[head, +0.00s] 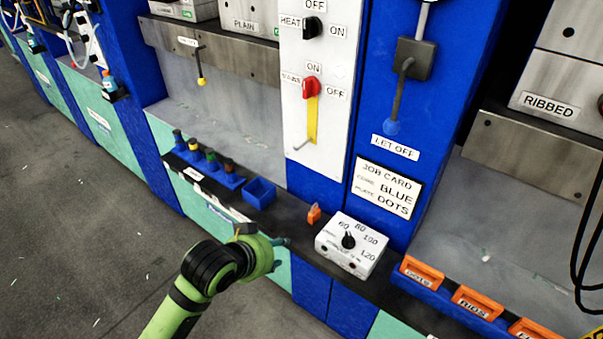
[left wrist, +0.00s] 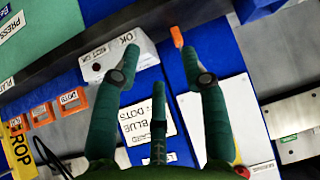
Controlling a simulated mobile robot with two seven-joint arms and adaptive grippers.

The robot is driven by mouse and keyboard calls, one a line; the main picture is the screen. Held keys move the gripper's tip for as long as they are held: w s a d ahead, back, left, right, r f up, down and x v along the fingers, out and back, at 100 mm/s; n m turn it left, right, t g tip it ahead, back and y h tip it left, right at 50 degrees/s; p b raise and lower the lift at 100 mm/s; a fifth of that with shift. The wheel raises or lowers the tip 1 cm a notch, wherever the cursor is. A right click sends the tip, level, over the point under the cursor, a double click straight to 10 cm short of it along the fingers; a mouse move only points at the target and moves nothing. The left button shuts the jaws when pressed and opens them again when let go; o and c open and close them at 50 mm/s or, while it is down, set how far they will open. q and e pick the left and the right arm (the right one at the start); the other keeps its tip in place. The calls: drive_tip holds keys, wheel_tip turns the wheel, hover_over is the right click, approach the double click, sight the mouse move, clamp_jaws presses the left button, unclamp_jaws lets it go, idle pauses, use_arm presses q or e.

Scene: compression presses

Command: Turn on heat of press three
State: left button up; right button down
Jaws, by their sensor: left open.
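A white panel (head: 343,50) on the blue column carries a black rotary switch (head: 312,27), labelled HEAT at its left, OFF above and ON at its right. I cannot clearly tell which way the switch points. Below it is a red handle (head: 311,87) over a yellow strip, with ON above and OFF at its right. My left gripper (head: 266,238) is open and empty, low in front of the dark ledge and well below the switch. No press number is readable. My right gripper is not in view.
A white dial box (head: 350,245), a small orange item (head: 314,214) and a blue tray (head: 260,192) sit on the ledge. A job card (head: 387,190) and a LET OFF lever (head: 399,95) are right of the panel. Orange-fronted bins (head: 478,302) stand at lower right.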

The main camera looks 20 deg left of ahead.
use_arm(q)
drive_tip(key=w+r+t+h, duration=0.1)
drive_tip(key=w+r+t, duration=0.1)
drive_tip(key=w+r, duration=0.5)
drive_tip(key=w+r+t+h, duration=0.1)
drive_tip(key=w+r+t, duration=0.15)
drive_tip(key=r, duration=0.75)
drive_tip(key=m+t+h, duration=0.1)
drive_tip(key=t+h, duration=0.1)
drive_tip(key=t, duration=0.2)
approach(307, 28)
drive_tip(key=w, duration=0.2)
drive_tip(key=x, duration=0.2)
drive_tip(key=p+x, duration=0.2)
drive_tip(key=x, duration=0.1)
drive_tip(key=shift+w+d+r, duration=0.2)
drive_tip(key=shift+d, duration=0.2)
drive_tip(key=shift+w+d+f+p, duration=0.2)
drive_tip(key=shift+w+p, duration=0.2)
drive_tip(key=shift+w, duration=0.15)
clamp_jaws()
